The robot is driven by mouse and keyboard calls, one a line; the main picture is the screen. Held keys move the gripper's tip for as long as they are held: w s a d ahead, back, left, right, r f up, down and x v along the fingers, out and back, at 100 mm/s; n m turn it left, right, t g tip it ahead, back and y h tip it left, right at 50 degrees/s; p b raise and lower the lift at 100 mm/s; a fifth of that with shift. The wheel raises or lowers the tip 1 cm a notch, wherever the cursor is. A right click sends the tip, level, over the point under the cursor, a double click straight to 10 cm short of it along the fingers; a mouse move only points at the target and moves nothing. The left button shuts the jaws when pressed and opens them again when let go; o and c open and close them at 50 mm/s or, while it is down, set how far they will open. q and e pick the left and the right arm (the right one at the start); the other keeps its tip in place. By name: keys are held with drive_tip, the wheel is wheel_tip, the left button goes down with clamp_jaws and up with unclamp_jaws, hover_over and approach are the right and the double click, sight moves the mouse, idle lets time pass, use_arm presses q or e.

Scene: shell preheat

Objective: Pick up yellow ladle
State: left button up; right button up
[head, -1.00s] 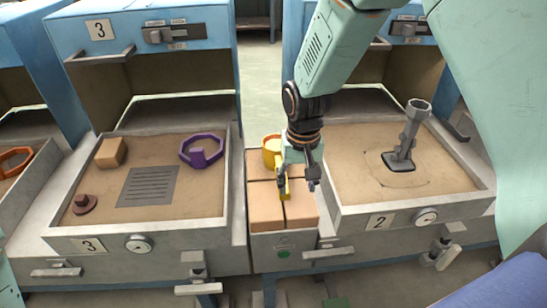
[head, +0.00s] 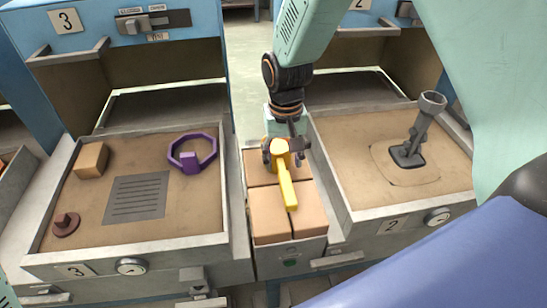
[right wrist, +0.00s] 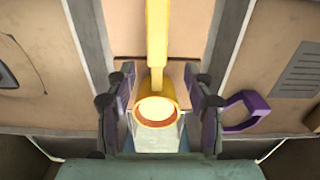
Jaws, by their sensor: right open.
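The yellow ladle (head: 287,187) lies over the tan blocks in the narrow middle bin, its handle pointing toward the front. My right gripper (head: 282,153) is over the ladle's cup end, with a finger on each side. In the right wrist view the ladle (right wrist: 157,50) runs down from the top centre, with its round cup between the open fingers of my right gripper (right wrist: 160,106). Gaps show between the cup and both fingers. The gripper partly hides the far side of the cup in the head view. My left gripper is not in view.
The narrow bin (head: 290,249) stands between two sand trays. The left tray (head: 130,251) holds a purple ring tool (head: 191,160), a tan block (head: 91,160), a brown knob (head: 66,224) and a grey grille (head: 139,198). The right tray (head: 385,217) holds a grey upright tool (head: 419,135).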

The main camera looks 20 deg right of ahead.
sight(284, 173)
drive_tip(key=shift+w+d+f, duration=0.1)
drive_tip(key=shift+w+f, duration=0.05)
drive_tip(key=shift+f, duration=0.35)
drive_tip(key=shift+s+f+b, duration=0.25)
drive_tip(key=shift+f+b, duration=0.05)
drive_tip(key=shift+f, duration=0.45)
drive_tip(key=f, duration=0.3)
drive_tip(key=f+b, duration=0.1)
drive_tip(key=f, duration=0.1)
drive_tip(key=shift+w+d+f, duration=0.2)
drive_tip(key=shift+w+d, duration=0.05)
drive_tip(key=shift+w, duration=0.15)
drive_tip(key=shift+s+a+r, duration=0.15)
drive_tip(key=c, duration=1)
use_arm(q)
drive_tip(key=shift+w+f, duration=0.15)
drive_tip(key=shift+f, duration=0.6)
use_arm(e)
clamp_jaws()
drive_tip(key=shift+w, duration=0.2)
